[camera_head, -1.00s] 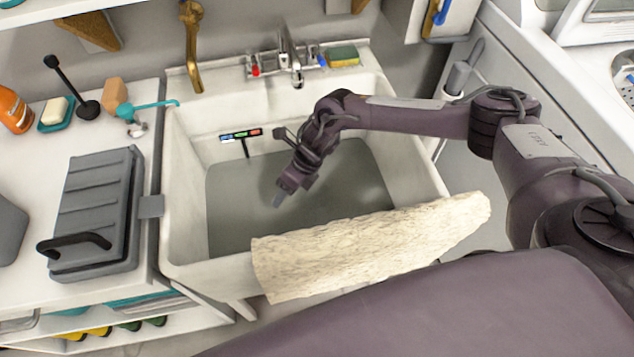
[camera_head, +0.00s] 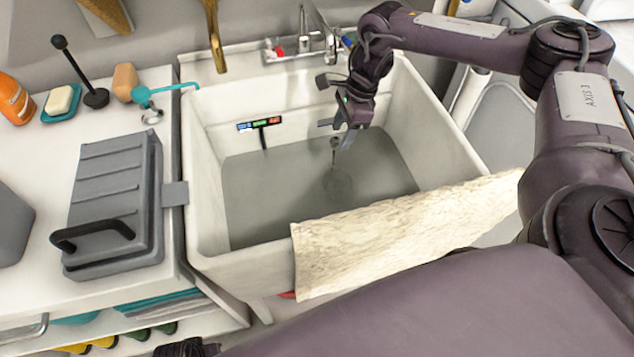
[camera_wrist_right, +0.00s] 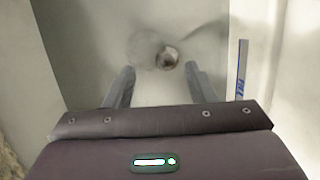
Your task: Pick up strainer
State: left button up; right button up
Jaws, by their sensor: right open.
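The strainer appears to be the faint round shape (camera_head: 338,185) in the grey water of the sink, with a thin upright stem and a small round end above it. In the right wrist view a blurred round shape (camera_wrist_right: 145,47) and a small ring-like end (camera_wrist_right: 168,57) lie just beyond the fingertips. My right gripper (camera_head: 338,131) is over the sink, pointing down, with its fingers apart around or just above the stem's end. Its open fingers also show in the right wrist view (camera_wrist_right: 158,70), with nothing held. A dark piece at the bottom left edge may be my left gripper (camera_head: 186,347).
The white sink (camera_head: 208,172) has high walls, a faucet (camera_head: 328,40) behind and a beige towel (camera_head: 400,235) over its front rim. A grey lidded box (camera_head: 115,195) stands on the left counter.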

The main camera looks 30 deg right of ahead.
jog(key=shift+w+r, duration=0.15)
jog(key=shift+w+a+f, duration=0.1)
jog(key=shift+f, duration=0.15)
pick_arm(q)
jog(key=r, duration=0.2)
jog(key=w+r+b, duration=0.1)
jog(key=r, duration=0.1)
jog(key=shift+w+a, duration=0.1)
pick_arm(e)
jog(key=x, duration=0.7)
jog(key=shift+w+f, duration=0.2)
grip_shut()
